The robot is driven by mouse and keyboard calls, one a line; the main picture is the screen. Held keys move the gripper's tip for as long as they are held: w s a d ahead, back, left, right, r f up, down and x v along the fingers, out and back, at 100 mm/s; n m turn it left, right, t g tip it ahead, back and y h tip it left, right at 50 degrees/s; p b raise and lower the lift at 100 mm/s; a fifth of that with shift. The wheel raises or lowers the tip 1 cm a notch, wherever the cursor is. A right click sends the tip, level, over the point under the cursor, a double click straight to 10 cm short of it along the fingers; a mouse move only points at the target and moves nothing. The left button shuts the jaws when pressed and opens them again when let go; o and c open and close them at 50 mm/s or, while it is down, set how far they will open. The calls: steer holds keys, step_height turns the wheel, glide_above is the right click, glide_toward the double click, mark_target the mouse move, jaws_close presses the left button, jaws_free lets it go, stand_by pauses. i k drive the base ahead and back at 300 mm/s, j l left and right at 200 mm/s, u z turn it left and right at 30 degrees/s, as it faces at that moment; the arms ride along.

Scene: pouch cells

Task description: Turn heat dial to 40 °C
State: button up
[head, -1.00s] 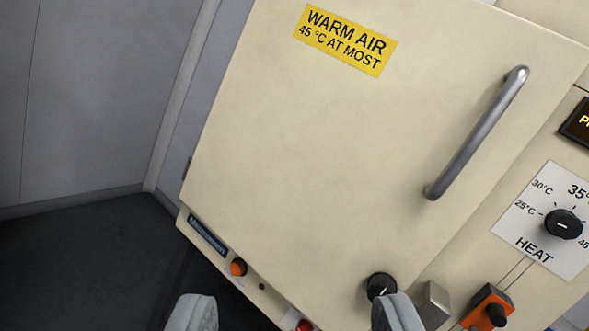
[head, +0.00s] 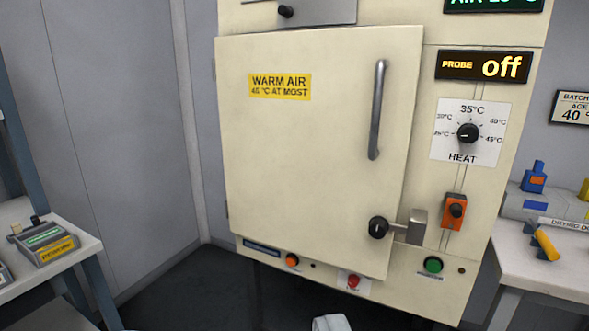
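The heat dial (head: 468,133) is a round black knob on a white scale plate (head: 462,155) at the right of the cream oven front. The plate reads 25 °C at the left, 30 °C, 35 °C at the top, 40 °C, then 45 °C at the right, with HEAT below. The knob's small pale mark seems to point left, near 25 °C, but it is too small to be sure. My gripper (head: 330,322) shows only as one pale fingertip at the bottom edge, well below and left of the dial. Its opening cannot be seen. Nothing touches the dial.
A black knob (head: 378,228) with a metal latch and an orange switch (head: 454,211) stick out below the dial. A probe display (head: 484,66) reads off. Benches stand left and right.

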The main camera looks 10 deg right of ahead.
mark_target(468, 134)
steer(key=k+l, duration=0.1)
steer(key=l, duration=0.25)
steer(key=k+l, duration=0.1)
steer(key=l, duration=0.25)
steer(key=k+l+z, duration=0.1)
steer(key=l, duration=0.25)
steer(key=k+l, duration=0.1)
steer(key=l, duration=0.25)
